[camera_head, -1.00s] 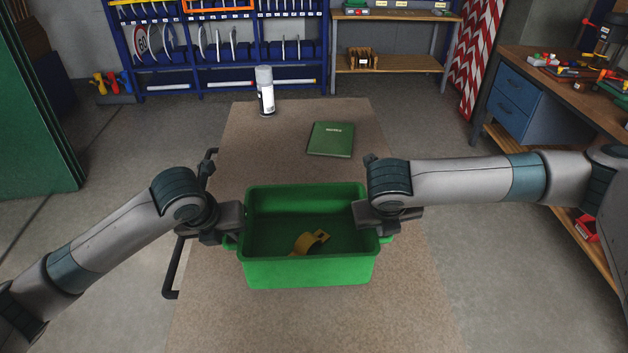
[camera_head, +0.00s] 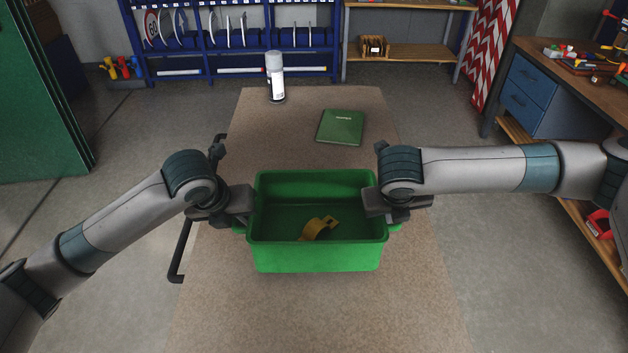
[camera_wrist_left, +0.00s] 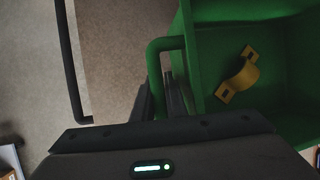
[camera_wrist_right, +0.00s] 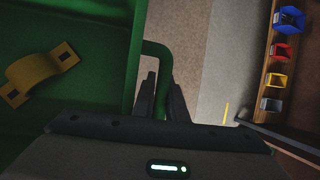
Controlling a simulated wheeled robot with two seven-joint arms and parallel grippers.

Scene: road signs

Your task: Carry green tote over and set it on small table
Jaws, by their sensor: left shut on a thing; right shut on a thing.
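The green tote (camera_head: 316,258) is open-topped and looks level. It is over the brown tabletop (camera_head: 310,315), at the middle of the head view; I cannot tell whether its base touches the top. A yellow bracket-like part (camera_head: 318,228) lies inside it. My left gripper (camera_head: 240,212) is shut on the tote's left handle, a green loop that shows in the left wrist view (camera_wrist_left: 158,62). My right gripper (camera_head: 382,210) is shut on the right handle, which shows in the right wrist view (camera_wrist_right: 160,60). Whether the brown-topped piece is the small table is unclear.
A white spray can (camera_head: 275,80) and a green book (camera_head: 341,127) stand and lie on the tabletop beyond the tote. A black bar handle (camera_head: 184,245) is at its left edge. A workbench (camera_head: 560,80) is at the right, a green cabinet (camera_head: 45,120) at the left.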

